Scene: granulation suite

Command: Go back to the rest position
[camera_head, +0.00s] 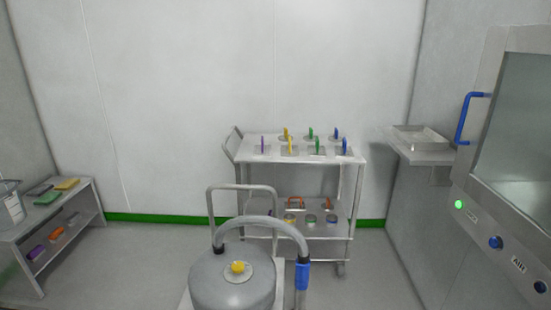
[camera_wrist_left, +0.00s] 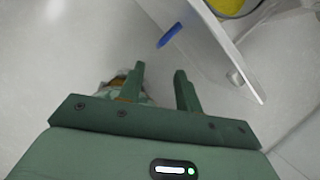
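My left gripper (camera_wrist_left: 159,76) shows in the left wrist view. Its two green fingers are apart, with nothing held between them. It points at a pale floor, beside a white-edged panel or shelf (camera_wrist_left: 222,45). A blue rod-like piece (camera_wrist_left: 169,35) lies beyond the fingertips, apart from them. A patterned, partly hidden object (camera_wrist_left: 112,84) shows behind the left finger; I cannot tell what it is. Neither gripper shows in the head view, and my right gripper is in neither view.
A grey drum (camera_head: 232,285) with a hose stands close in front. Behind it is a trolley (camera_head: 352,160) with coloured-handled plates. A low shelf unit (camera_head: 84,204) is left. A cabinet with a blue handle (camera_head: 464,120) and a wall shelf (camera_head: 432,157) are right.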

